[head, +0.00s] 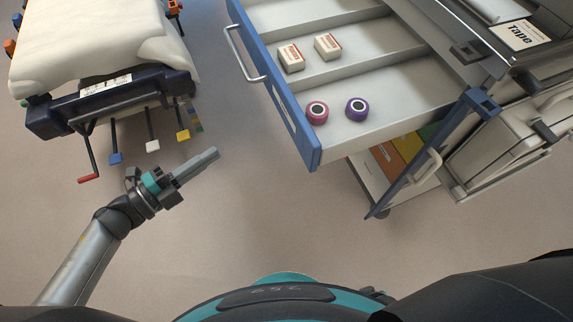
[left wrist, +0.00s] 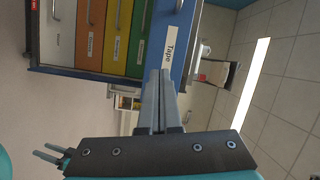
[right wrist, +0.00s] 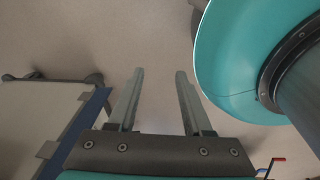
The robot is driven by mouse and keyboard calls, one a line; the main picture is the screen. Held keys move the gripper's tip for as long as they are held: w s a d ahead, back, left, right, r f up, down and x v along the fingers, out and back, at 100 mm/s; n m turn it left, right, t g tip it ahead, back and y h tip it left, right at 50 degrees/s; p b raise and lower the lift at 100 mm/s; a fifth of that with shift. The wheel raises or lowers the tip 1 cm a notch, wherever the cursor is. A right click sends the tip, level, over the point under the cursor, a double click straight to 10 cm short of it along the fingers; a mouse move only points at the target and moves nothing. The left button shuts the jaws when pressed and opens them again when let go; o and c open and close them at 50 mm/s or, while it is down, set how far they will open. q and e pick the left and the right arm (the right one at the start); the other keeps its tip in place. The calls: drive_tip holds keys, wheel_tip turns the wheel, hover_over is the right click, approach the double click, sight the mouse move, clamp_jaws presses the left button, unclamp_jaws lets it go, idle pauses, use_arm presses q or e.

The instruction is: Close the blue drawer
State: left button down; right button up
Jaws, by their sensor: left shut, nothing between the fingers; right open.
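The blue drawer (head: 313,150) is pulled far out of the cart at the upper right of the head view. Its blue front with a pale bar handle (head: 250,62) faces left. Two small boxes and two tape rolls lie inside. My left gripper (head: 212,155) is shut and empty, left of the drawer front and apart from it. In the left wrist view its fingers (left wrist: 159,80) point towards the blue drawer front (left wrist: 172,35), which has a "Tape" label. My right gripper (right wrist: 157,75) is open and empty over bare floor; it is not visible in the head view.
The cart (head: 450,60) stands at the right with white, orange, yellow and green drawers below. A stretcher (head: 100,45) with levers and pedals stands at the upper left. Floor is clear between the stretcher and the drawer.

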use_arm(q)
drive_tip(key=s+d+m+g+h+b, duration=0.2)
drive_tip(key=s+d+m+g+h, duration=0.15)
drive_tip(key=m+g, duration=0.2)
drive_tip(key=m+b, duration=0.1)
approach(302, 145)
drive_tip(key=shift+t+y, duration=0.35)
drive_tip(key=x, duration=0.6)
drive_tip(key=shift+d, duration=0.4)
use_arm(e)
drive_tip(key=f, duration=0.1)
drive_tip(key=w+f, duration=0.1)
drive_tip(key=f, duration=0.1)
drive_tip(key=d+f, duration=0.1)
drive_tip(key=shift+w+f, duration=0.2)
drive_tip(key=shift+w, duration=0.05)
drive_tip(key=shift+d, duration=0.1)
